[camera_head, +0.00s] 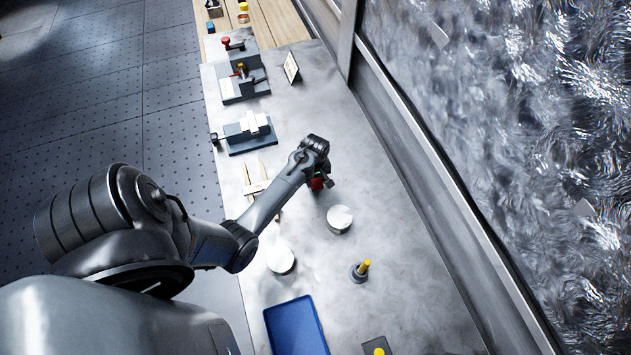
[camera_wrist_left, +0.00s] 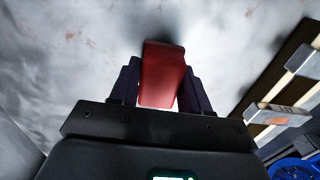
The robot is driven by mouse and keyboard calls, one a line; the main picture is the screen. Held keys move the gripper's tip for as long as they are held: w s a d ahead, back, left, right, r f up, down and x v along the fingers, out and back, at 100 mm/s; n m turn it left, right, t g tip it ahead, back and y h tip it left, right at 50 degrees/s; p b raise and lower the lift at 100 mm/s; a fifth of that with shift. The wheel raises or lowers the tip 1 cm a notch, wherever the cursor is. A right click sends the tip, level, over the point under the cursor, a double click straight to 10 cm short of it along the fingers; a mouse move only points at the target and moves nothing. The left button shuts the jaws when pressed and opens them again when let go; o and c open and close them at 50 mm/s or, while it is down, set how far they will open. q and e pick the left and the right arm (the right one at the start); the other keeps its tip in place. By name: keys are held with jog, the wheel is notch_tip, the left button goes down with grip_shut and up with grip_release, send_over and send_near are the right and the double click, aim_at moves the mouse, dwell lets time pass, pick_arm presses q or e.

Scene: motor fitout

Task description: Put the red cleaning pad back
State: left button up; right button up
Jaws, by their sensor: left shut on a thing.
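The red cleaning pad (camera_wrist_left: 162,75) is a red block held between the two dark fingers of my left gripper (camera_wrist_left: 160,88) in the left wrist view. In the head view my left gripper (camera_head: 322,182) is over the grey bench, just above and left of a white round disc (camera_head: 340,218). Only a small part of the red pad (camera_head: 316,184) shows there, beside the gripper. I cannot tell whether the pad touches the bench. My right gripper is not in view.
A second white disc (camera_head: 281,260), a blue tray (camera_head: 296,328) and a yellow-topped grey piece (camera_head: 360,270) stand on the near bench (camera_head: 400,300). Light wooden strips (camera_head: 247,180) lie left of the gripper. Fixtures (camera_head: 249,133) stand farther back. A window wall borders the right.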

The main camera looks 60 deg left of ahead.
pick_arm(q)
notch_tip(320, 180, down, 2)
jog(key=shift+f, duration=0.1)
dwell(0.4)
jog(key=o, duration=1)
